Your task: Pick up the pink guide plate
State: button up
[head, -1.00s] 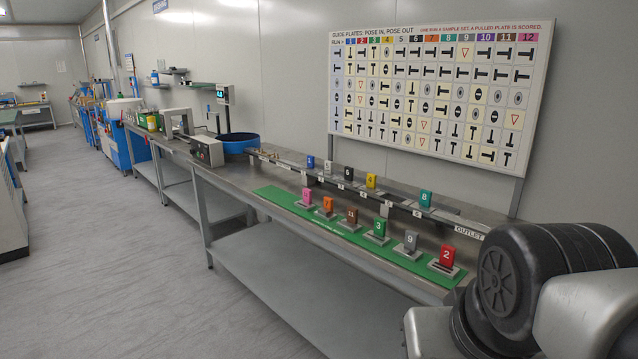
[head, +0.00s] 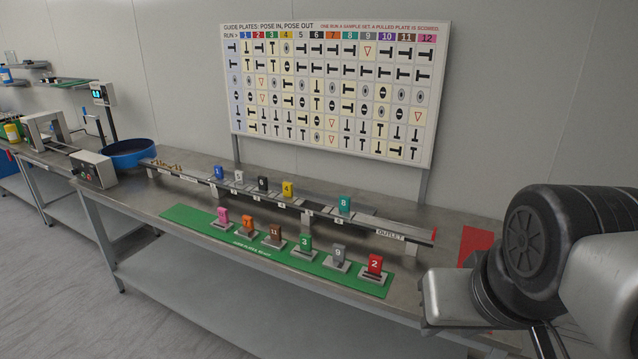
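The pink guide plate (head: 222,217) stands upright in a small grey holder at the left end of the green mat (head: 183,215) on the steel bench. An orange plate (head: 247,224) stands just to its right. My arm shows at the right edge of the head view, well apart from the pink plate. My gripper's fingers are not in the picture, so its state is hidden.
Brown, green, grey and red (head: 375,264) plates continue along the mat. Behind it runs a rail (head: 190,177) holding several plates, including a teal one (head: 344,204). A blue bowl (head: 130,153) stands left. A chart board (head: 432,150) stands behind.

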aim_at(222, 223)
jog(key=i+j+z, duration=0.15)
jog(key=j, duration=0.2)
jog(key=i+j+z, duration=0.2)
jog(key=j, duration=0.15)
jog(key=j+z, duration=0.15)
jog(key=j, duration=0.2)
jog(key=i+j+z, duration=0.1)
jog(key=j, duration=0.5)
jog(key=j+z, duration=0.1)
jog(key=j, duration=0.45)
jog(key=i+j, duration=0.1)
jog(key=j, duration=0.5)
jog(key=i+j, duration=0.1)
jog(key=j, duration=0.5)
jog(key=i+j, duration=0.1)
jog(key=j, duration=0.5)
jog(key=i+j, duration=0.1)
jog(key=j, duration=0.5)
